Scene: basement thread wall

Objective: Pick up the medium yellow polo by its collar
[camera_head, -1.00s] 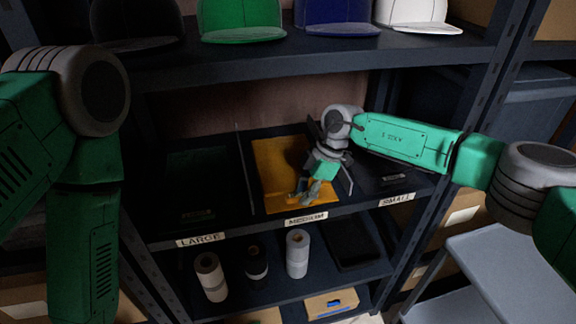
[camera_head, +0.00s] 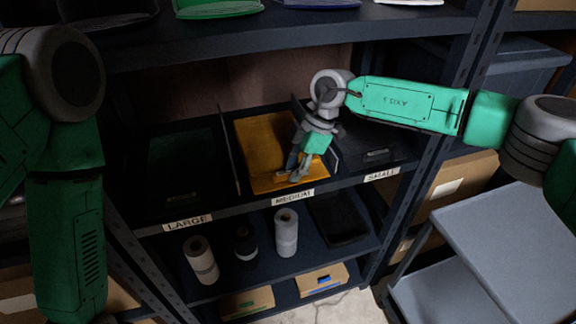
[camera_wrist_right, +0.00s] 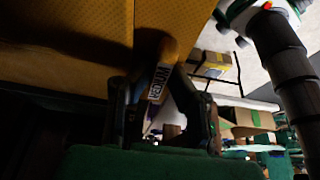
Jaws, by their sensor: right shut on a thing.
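The medium yellow polo (camera_head: 258,148) lies flat and folded in the middle section of the shelf, above the MEDIUM label (camera_head: 294,198). My right gripper (camera_head: 296,172) is low at the polo's front right part, shut on its yellow cloth. In the right wrist view, the yellow polo (camera_wrist_right: 75,22) fills the upper left, and the fingers of my right gripper (camera_wrist_right: 158,78) close around a bit of yellow beside the label. The fingers hide the gripped part, so I cannot tell whether it is the collar. My left arm hangs at the left; its gripper is out of frame.
Dark folded shirts lie in the LARGE section (camera_head: 180,165) and the SMALL section (camera_head: 375,156). Thin dividers flank the polo. A shelf with caps is above. Rolls (camera_head: 286,232) stand on the shelf below. A grey cart (camera_head: 505,245) stands at the right.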

